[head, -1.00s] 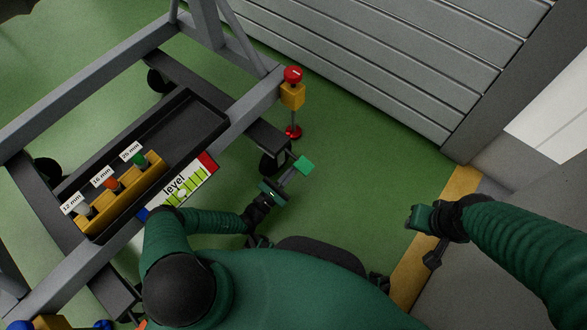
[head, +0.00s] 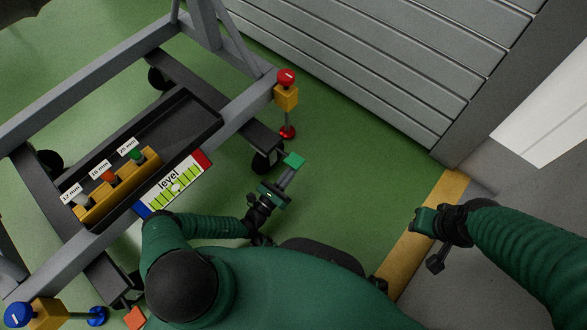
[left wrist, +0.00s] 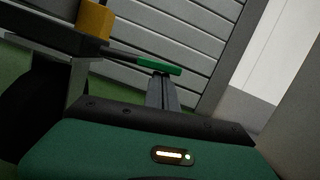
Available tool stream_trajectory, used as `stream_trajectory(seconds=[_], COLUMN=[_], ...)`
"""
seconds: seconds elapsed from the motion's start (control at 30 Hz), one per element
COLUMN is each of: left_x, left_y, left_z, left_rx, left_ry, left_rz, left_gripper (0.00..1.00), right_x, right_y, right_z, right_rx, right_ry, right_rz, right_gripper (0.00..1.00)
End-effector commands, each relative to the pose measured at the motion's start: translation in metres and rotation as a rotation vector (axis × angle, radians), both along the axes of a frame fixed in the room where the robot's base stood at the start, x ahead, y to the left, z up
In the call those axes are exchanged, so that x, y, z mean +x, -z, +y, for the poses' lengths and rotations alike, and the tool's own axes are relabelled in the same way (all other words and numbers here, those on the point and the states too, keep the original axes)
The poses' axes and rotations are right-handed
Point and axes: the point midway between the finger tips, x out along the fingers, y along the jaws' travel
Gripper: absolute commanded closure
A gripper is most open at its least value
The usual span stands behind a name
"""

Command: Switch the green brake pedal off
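The green brake pedal (head: 293,160) is a small green plate beside a black caster at the near right corner of the grey stand. In the left wrist view it is a flat green bar (left wrist: 160,66) on a thin dark rod coming from the left. My left gripper (head: 288,172) reaches up to the pedal with its narrow grey fingers together. In the left wrist view the fingertips (left wrist: 162,76) are just below the pedal; whether they touch it I cannot tell. My right gripper (head: 420,220) is far right of the pedal, its finger state unclear.
The grey stand frame (head: 92,245) carries a black tray (head: 190,112) and a level gauge (head: 174,186). A red-topped jack (head: 286,98) stands behind the caster (head: 266,160); a blue-knobbed one (head: 20,312) is lower left. Green floor (head: 350,190) lies clear to the right.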

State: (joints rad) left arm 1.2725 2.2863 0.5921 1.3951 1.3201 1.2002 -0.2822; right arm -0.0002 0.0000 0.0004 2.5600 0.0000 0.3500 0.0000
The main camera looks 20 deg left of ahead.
Motion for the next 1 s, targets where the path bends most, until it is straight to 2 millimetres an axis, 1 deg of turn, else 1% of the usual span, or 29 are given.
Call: stream_trajectory(seconds=[0.03,0.3,0.83,1.0], left_x=[-0.0031,-0.0017,-0.0006,-0.0013], left_y=[-0.0058,-0.0136,-0.0152,-0.0124], left_z=[-0.0079,-0.0056,-0.0028,-0.0013], left_rx=[-0.036,-0.031,-0.025,-0.025], left_ry=[0.008,0.004,0.0,0.002], left_rz=[0.015,0.012,0.008,0.008], left_gripper=[1.0,1.0,1.0,1.0], right_x=[0.0,0.0,0.0,0.0], right_y=[-0.0069,-0.0158,-0.0165,-0.014], right_z=[-0.0001,-0.0001,-0.0001,-0.0001], right_rx=[0.0,0.0,0.0,0.0], right_ry=[0.0,0.001,0.0,0.001], right_rz=[0.0,0.0,0.0,0.0], right_gripper=[0.65,0.65,0.65,0.65])
